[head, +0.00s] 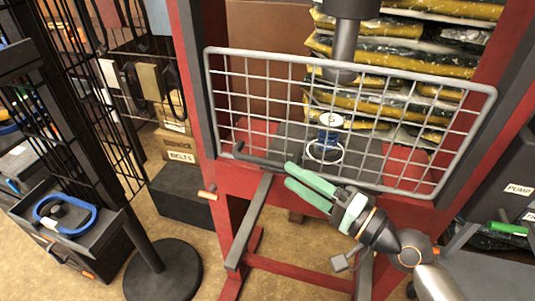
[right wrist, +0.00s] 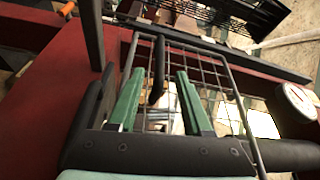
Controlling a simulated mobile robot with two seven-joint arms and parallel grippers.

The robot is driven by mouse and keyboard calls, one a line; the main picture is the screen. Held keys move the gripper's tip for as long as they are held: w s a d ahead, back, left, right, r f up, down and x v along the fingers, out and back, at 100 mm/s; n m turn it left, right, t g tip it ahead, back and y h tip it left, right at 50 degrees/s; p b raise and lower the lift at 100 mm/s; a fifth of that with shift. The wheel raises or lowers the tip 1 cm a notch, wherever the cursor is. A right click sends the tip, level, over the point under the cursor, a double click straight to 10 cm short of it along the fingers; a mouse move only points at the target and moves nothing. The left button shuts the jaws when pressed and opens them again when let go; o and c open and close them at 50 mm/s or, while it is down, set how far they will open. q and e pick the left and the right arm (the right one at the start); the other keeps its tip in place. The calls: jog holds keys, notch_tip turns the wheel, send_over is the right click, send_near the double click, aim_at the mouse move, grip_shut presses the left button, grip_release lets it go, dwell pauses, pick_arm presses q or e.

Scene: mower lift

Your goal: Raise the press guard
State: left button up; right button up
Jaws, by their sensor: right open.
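The press guard (head: 262,75) is a grey wire mesh panel in a rounded frame, hanging down across the front of the red press. A dark bar handle (head: 256,156) sticks out at its lower left corner. My right gripper (head: 289,174) has green fingers, open, just right of and below the handle's end in the head view. In the right wrist view the handle (right wrist: 158,68) shows between the spread fingers of the gripper (right wrist: 160,74), with the guard mesh (right wrist: 208,72) behind. I cannot tell whether they touch. My left gripper is out of view.
A blue part (head: 327,139) shows through the mesh. An orange-tipped lever (head: 208,194) sticks out at the left of the press. A black wire rack and a round black base (head: 162,273) stand at left; a PUMP bin (head: 513,188) is at right.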

aim_at(268, 159)
jog(key=p+x, duration=0.1)
jog(key=x, duration=0.6)
jog(key=shift+w, duration=0.1)
jog(key=shift+c, duration=0.4)
grip_shut()
dwell(0.8)
